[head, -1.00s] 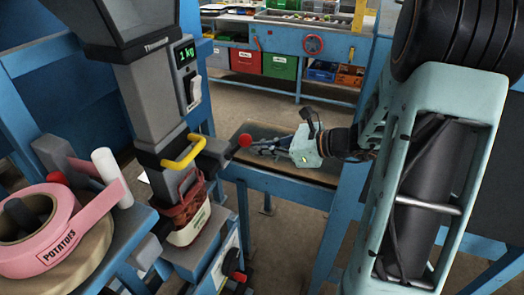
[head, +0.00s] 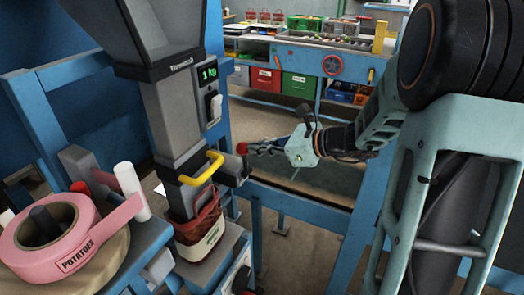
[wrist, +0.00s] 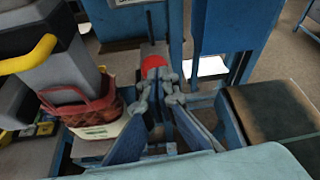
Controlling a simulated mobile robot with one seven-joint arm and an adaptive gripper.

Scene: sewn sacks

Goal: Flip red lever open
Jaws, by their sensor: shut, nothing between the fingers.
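The red lever is a dark arm with a round red knob (head: 242,148) on the right side of the grey filling spout (head: 172,120). In the wrist view the red knob (wrist: 154,63) shows just beyond the fingertips, partly hidden by them. My gripper (head: 253,149) is shut with nothing between its fingers. Its tips are at the right side of the knob and seem to touch it, though contact is not certain. The gripper also shows in the wrist view (wrist: 160,76). The lever's arm is mostly hidden there.
A yellow handle (head: 204,168) juts from the spout's front. A pink tape roll (head: 70,235) sits at lower left. Blue frame bars (head: 300,203) run below my gripper. A crate shelf stands behind.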

